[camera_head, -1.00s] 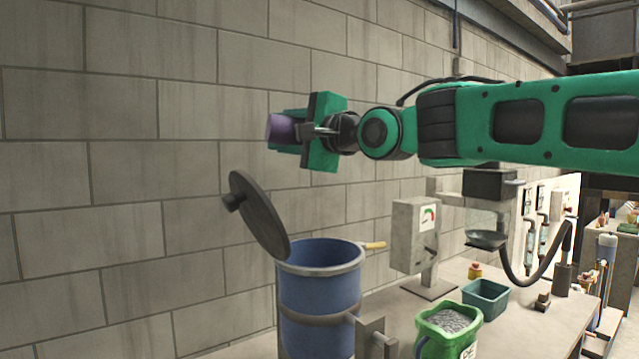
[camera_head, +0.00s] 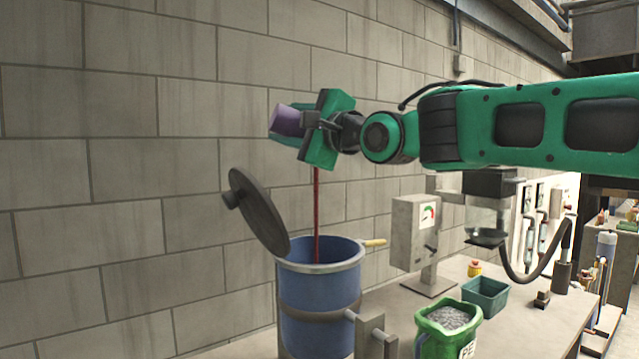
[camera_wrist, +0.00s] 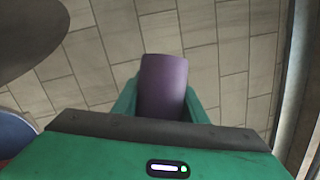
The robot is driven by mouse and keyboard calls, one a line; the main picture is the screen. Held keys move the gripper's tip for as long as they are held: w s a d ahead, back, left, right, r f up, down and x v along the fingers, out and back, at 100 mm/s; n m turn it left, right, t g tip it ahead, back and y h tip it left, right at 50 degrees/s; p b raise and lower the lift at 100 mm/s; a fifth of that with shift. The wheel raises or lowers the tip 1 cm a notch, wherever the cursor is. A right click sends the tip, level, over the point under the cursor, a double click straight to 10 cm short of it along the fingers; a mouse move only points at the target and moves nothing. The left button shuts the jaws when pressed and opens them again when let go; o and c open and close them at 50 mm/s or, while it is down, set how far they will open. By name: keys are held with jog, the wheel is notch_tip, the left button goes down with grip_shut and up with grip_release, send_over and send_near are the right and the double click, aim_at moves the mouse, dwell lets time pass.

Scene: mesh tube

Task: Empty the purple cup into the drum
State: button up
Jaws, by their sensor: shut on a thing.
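The purple cup (camera_head: 286,121) is held tilted in my gripper (camera_head: 296,122), high above the drum. In the wrist view the cup (camera_wrist: 163,86) sits between the green fingers. A thin dark red stream (camera_head: 317,215) falls from below the gripper into the open mouth of the blue drum (camera_head: 320,300). The cup's mouth is hidden behind the gripper. The drum's dark round lid (camera_head: 258,213) stands tipped up at its left. The drum's inside is mostly hidden by its near wall.
A grey box with a dial (camera_head: 412,233) stands right of the drum. A block wall is behind. The air around the cup is clear.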

jog(key=shift+w+d+r+m+t, duration=0.15)
jog(key=shift+d+r+m+t, duration=0.2)
jog(key=shift+m, duration=0.6)
jog(key=shift+w+d+r+m+t, duration=0.15)
jog(key=shift+d+m+t, duration=0.25)
jog(key=shift+m, duration=0.55)
jog(key=shift+m+t+p, duration=0.25)
jog(key=shift+m+p, duration=0.05)
